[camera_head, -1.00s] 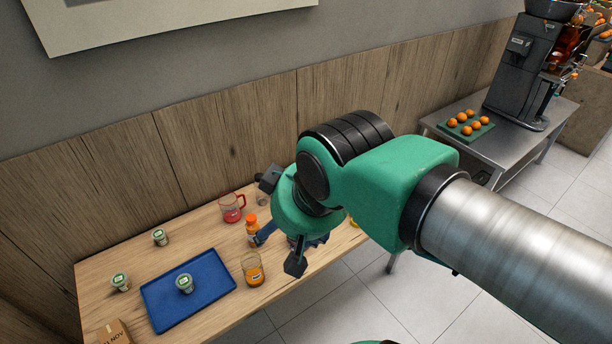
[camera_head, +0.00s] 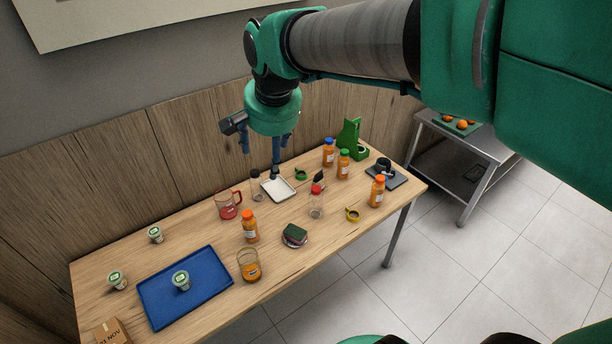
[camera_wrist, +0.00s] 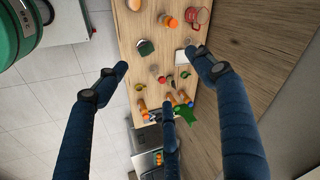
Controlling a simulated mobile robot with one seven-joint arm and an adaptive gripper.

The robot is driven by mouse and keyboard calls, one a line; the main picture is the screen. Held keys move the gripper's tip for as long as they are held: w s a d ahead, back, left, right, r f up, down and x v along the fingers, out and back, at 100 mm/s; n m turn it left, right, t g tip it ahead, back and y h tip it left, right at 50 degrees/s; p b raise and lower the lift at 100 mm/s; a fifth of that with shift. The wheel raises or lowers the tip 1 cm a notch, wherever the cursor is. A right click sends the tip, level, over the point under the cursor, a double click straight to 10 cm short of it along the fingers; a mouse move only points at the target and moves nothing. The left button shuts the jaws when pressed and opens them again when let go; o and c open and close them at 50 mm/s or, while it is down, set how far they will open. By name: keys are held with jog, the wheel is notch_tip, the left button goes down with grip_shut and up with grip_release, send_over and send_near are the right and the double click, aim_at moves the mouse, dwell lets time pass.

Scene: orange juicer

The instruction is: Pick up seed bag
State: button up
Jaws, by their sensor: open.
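I cannot make out for certain which thing is the seed bag.
A blue tray (camera_head: 205,296) with a small tub (camera_head: 181,280) lies at the left. A red jug (camera_head: 228,204), a glass of orange liquid (camera_head: 249,266), several bottles and a green stand (camera_head: 350,140) crowd the table. A metal side table (camera_head: 470,150) stands at right.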

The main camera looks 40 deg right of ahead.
jog(key=w+d+f+m+g, duration=0.1)
jog(key=w+d+f+m, duration=0.3)
jog(key=w+d+m, duration=0.5)
jog(key=m+g+b, duration=0.1)
jog(key=m+g, duration=0.2)
jog(key=m, duration=1.2)
send_over(319, 174)
notch_tip(319, 174, down, 32)
jog(key=shift+f+y, duration=0.2)
jog(key=shift+y, duration=0.1)
jog(key=shift+f, duration=0.15)
jog(key=shift+f+b, duration=0.8)
jog(key=shift+f, duration=3.35)
jog(key=shift+f, duration=0.1)
